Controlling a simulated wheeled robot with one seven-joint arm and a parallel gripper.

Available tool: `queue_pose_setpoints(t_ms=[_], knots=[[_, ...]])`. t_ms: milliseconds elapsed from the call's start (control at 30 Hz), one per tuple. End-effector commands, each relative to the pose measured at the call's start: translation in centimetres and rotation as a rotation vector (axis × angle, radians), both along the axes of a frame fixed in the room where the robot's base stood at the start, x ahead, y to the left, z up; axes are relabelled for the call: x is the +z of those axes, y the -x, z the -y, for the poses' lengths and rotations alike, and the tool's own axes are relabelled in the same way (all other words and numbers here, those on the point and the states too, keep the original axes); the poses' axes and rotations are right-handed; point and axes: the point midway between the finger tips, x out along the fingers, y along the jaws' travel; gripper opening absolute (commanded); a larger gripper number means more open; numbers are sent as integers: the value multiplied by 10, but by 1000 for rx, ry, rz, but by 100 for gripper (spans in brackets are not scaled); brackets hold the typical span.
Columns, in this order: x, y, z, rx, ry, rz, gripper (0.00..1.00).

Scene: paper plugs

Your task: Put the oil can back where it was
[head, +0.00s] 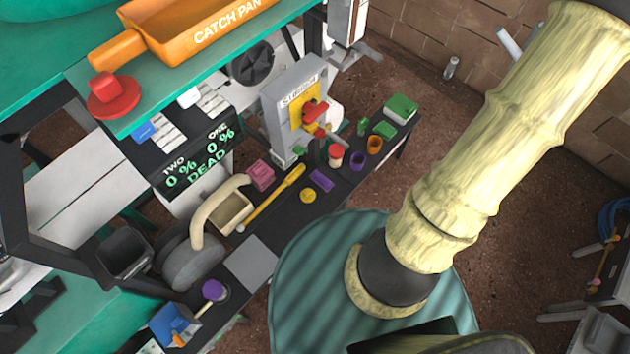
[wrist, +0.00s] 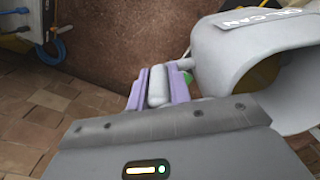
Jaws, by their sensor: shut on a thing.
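The oil can (wrist: 232,62) is grey and carries a label reading "OIL CAN". It fills the upper right of the wrist view, close to the camera, and its far side is cut off by the frame. My gripper (wrist: 158,90) has purple fingers closed on a narrow grey part of the can, which looks like its handle. The can is held off to the right of the fingers, with open floor visible beyond. In the head view I cannot make out the can or the gripper.
A dark workbench (head: 345,187) runs across the head view with cups, blocks and a yellow-handled tool (head: 271,199). A grey machine (head: 292,109) stands at its back. An orange catch pan (head: 190,30) rests on a green shelf. Brown floor and a brick wall lie right.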

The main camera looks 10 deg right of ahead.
Motion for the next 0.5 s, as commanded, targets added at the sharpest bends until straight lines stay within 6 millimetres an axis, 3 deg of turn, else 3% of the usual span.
queue_pose_setpoints(t_ms=[167, 267, 367, 500], knots=[[-2, -1, -1, 1, 0, 0, 0], [-13, -4, -4, 8, -1, 0, 0], [-35, -11, -10, 23, -2, 0, 0], [-81, -25, -25, 56, -4, 0, 0]])
